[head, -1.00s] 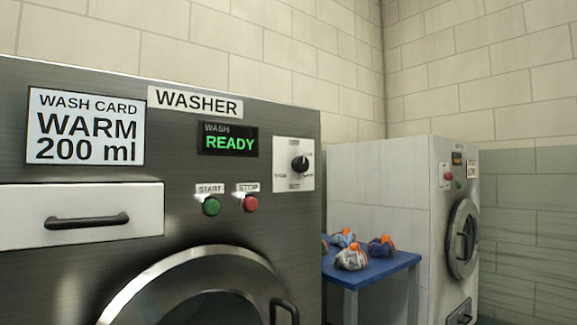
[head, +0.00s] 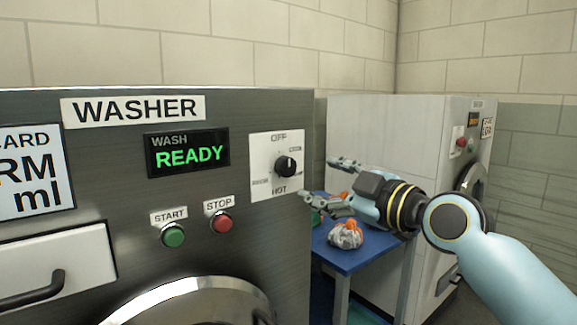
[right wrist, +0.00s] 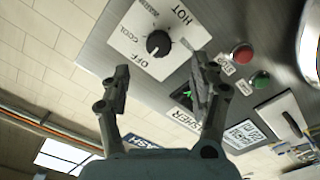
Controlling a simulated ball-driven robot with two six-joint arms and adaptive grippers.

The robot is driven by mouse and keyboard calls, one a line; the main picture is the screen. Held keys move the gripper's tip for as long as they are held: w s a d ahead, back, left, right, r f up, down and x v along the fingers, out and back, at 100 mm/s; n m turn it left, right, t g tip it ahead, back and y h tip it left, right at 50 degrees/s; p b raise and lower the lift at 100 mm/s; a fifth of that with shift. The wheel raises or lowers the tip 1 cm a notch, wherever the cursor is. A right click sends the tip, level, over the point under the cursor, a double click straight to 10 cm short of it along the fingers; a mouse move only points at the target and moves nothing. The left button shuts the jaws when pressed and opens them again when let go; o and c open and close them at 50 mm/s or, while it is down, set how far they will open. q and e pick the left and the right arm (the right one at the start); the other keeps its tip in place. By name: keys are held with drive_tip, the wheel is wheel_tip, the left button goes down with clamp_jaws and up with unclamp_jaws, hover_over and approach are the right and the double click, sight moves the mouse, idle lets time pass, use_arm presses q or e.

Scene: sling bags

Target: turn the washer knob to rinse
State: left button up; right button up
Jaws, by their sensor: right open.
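The black washer knob (head: 285,165) sits on a white dial plate (head: 262,187) on the washer's front. OFF reads above it and HOT below; the side labels are too small to read in the head view. In the right wrist view the knob (right wrist: 158,43) shows with HOT, COOL and OFF around it. I see no readable rinse label, and the knob's setting is unclear. My right gripper (head: 317,178) is open and empty, just right of the plate, apart from the knob. In the right wrist view its fingers (right wrist: 160,68) are spread below the knob. My left gripper is out of view.
The display (head: 188,154) reads WASH READY. A green START button (head: 173,235) and red STOP button (head: 222,223) are below it. A blue table (head: 345,262) with bagged bundles (head: 346,236) stands right of the washer, before a white machine (head: 375,130).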

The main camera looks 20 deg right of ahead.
sight(290, 169)
drive_tip(key=p+x, duration=0.1)
drive_tip(key=x, duration=0.9)
drive_tip(key=shift+w+a+r, duration=0.15)
drive_tip(key=shift+w+a, duration=0.1)
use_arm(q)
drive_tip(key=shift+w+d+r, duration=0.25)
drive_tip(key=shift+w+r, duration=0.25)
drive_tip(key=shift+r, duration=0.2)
use_arm(e)
drive_tip(key=c, duration=1.2)
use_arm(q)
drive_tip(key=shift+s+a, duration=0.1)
use_arm(e)
drive_tip(key=shift+o, duration=0.2)
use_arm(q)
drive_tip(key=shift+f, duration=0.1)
